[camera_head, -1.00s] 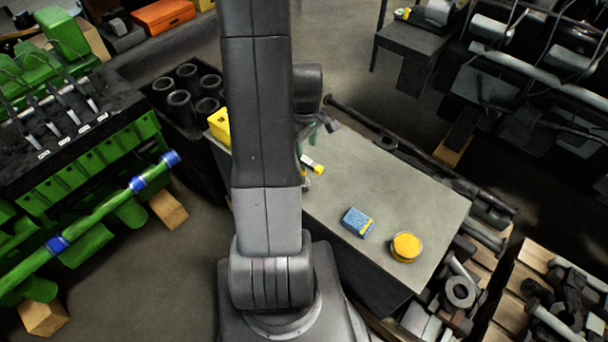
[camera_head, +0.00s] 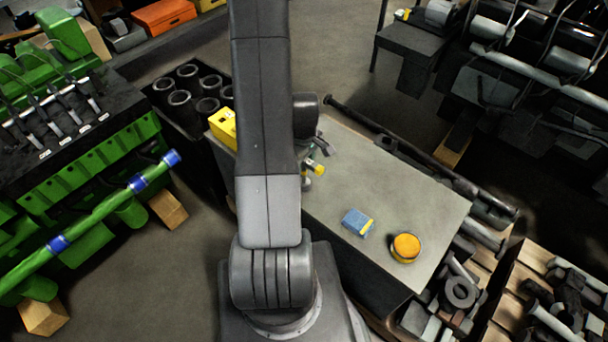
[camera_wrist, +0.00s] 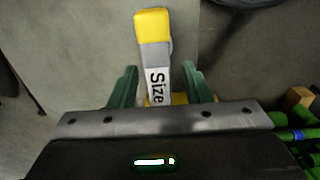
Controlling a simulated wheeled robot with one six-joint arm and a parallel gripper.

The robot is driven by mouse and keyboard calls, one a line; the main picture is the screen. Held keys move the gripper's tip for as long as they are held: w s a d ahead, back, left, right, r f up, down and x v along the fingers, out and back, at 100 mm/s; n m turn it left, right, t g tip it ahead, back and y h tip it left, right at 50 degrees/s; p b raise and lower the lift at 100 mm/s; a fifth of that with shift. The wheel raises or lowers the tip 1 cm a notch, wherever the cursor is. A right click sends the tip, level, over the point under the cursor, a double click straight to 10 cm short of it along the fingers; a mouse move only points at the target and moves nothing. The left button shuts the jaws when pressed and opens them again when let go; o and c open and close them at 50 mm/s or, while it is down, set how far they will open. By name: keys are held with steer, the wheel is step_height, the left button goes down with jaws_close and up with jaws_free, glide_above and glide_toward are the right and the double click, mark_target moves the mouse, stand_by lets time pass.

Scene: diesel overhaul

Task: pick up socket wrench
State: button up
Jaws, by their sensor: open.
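A tool with a yellow end and a white label reading "Size" (camera_wrist: 152,50) lies on the grey table top (camera_head: 375,190); I cannot tell for sure that it is the socket wrench. In the wrist view it runs between the two green fingers of my gripper (camera_wrist: 160,72), with a gap on each side. Its near end is hidden behind the gripper body. In the head view its yellow end (camera_head: 319,169) shows beside my arm, which hides most of it. My gripper is open, close over the tool.
A blue and yellow box (camera_head: 357,222) and a round yellow-topped tin (camera_head: 406,247) stand on the table's near right part. A yellow case (camera_head: 223,128) is at the far left corner. A green engine (camera_head: 90,170) stands to the left. The table's right middle is clear.

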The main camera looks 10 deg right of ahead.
jaws_close()
steer(key=shift+r, duration=0.1)
steer(key=shift+r, duration=4.9)
